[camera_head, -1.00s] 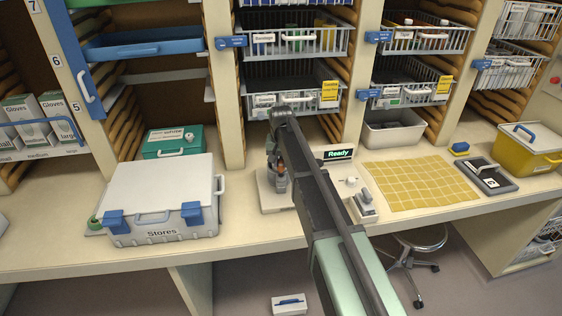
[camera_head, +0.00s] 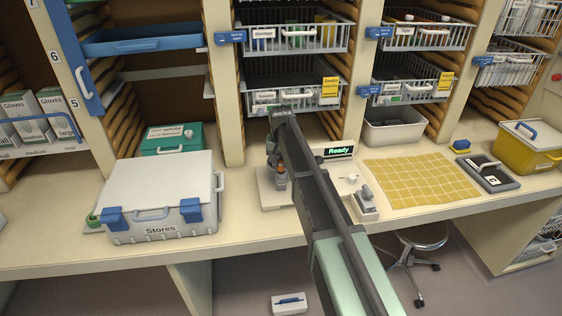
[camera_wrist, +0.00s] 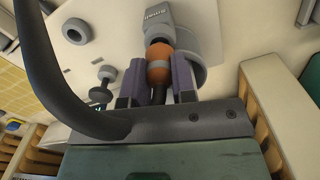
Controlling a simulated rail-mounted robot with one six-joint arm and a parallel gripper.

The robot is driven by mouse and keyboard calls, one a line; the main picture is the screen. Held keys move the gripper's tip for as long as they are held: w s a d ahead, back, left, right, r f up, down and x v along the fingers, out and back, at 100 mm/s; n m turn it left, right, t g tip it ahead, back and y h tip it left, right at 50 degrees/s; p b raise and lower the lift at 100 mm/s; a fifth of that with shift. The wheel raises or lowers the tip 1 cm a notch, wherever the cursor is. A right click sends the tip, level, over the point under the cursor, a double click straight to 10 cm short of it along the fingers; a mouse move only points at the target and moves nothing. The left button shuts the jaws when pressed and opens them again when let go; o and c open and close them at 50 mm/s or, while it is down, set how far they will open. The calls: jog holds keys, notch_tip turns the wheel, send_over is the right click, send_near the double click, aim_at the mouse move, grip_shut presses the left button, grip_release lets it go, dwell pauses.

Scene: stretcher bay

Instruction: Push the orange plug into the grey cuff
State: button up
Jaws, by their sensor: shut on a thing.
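In the wrist view the orange plug (camera_wrist: 159,66) sits between the two jaws of my gripper (camera_wrist: 156,88), which are shut on it. A dark hose or tail runs back from the plug. The grey cuff (camera_wrist: 160,22) is straight ahead of the plug, in line with it. The plug's front is up against the cuff's mouth; I cannot tell how deep it sits. In the head view the plug shows as a small orange spot (camera_head: 281,168) beside my arm, above the pale stand on the bench. My arm hides much of the cuff there.
A lit "Ready" display (camera_head: 338,151) and a small knob stand right of the stand. A yellow gridded mat (camera_head: 420,183) lies further right. A grey Stores case (camera_head: 160,195) stands left. Wire baskets (camera_head: 292,95) hang behind my arm.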

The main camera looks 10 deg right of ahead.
aim_at(281, 160)
jog(key=shift+f+b, duration=0.6)
jog(key=shift+f, duration=0.1)
jog(key=o, duration=1)
notch_tip(281, 160, up, 11)
jog(key=p, duration=1.1)
jog(key=shift+r, duration=0.1)
jog(key=s+f+n+b, duration=0.1)
jog(key=s+f+b, duration=0.2)
jog(key=s, duration=0.7)
jog(key=s+f+n+b, duration=0.1)
jog(key=s+f+b, duration=0.3)
jog(key=s, duration=0.7)
jog(key=s+f+n+b, duration=0.1)
jog(key=s+f+b, duration=0.2)
jog(key=s, duration=0.8)
jog(key=shift+s+f+b, duration=0.25)
jog(key=shift+f+b, duration=0.15)
jog(key=shift+f, duration=0.05)
